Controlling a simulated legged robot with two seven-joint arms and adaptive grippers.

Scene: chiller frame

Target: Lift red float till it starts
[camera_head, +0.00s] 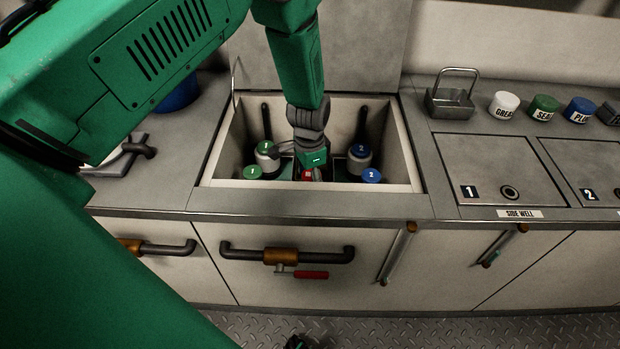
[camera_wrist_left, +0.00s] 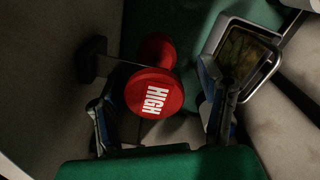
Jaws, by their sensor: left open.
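The red float (camera_wrist_left: 152,92), with a round cap marked HIGH, shows in the left wrist view between the two fingers of my left gripper (camera_wrist_left: 163,118). The fingers are open, with a gap visible on each side of the cap. In the head view my left gripper (camera_head: 309,172) reaches down into the open well (camera_head: 230,135), between the green float 1 (camera_head: 253,172) and the blue float 2 (camera_head: 371,175). Only a small bit of the red float (camera_head: 307,174) shows there; the gripper hides the rest.
Two cylinders marked 1 (camera_head: 267,155) and 2 (camera_head: 359,158) stand in the well beside the arm. The raised lid (camera_head: 365,50) is behind. To the right are a wire-handled tray (camera_head: 450,102), labelled jars (camera_head: 504,104) and closed hatches marked 1 (camera_head: 500,170) and 2.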

